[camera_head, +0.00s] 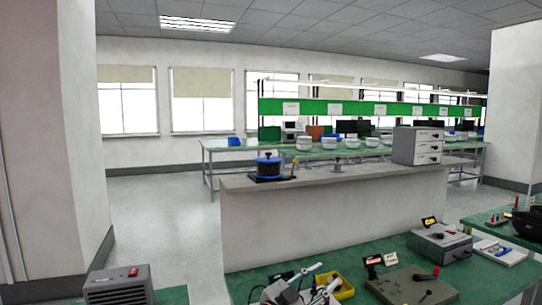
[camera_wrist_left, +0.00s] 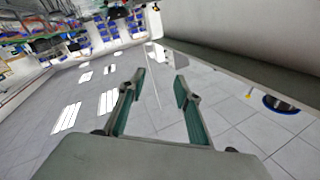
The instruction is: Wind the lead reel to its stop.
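The lead reel (camera_head: 268,166) is a blue drum with a dark top on a dark base. It stands on the long grey counter (camera_head: 345,174), with a small yellow part (camera_head: 295,160) at its right. My left gripper (camera_wrist_left: 160,78) shows in the wrist view with its two fingers apart and nothing between them. A blue-rimmed round thing (camera_wrist_left: 282,104) lies to its right there, apart from it; I cannot tell for sure that it is the reel. I cannot make out the left gripper clearly in the head view. My right gripper does not show.
A grey drawer unit (camera_head: 416,146) stands at the counter's right end. The green bench in front holds a yellow tray (camera_head: 341,287), a grey instrument box (camera_head: 440,243) and a flat plate (camera_head: 412,286). A grey vented box (camera_head: 118,287) is at lower left. Floor left of the counter is clear.

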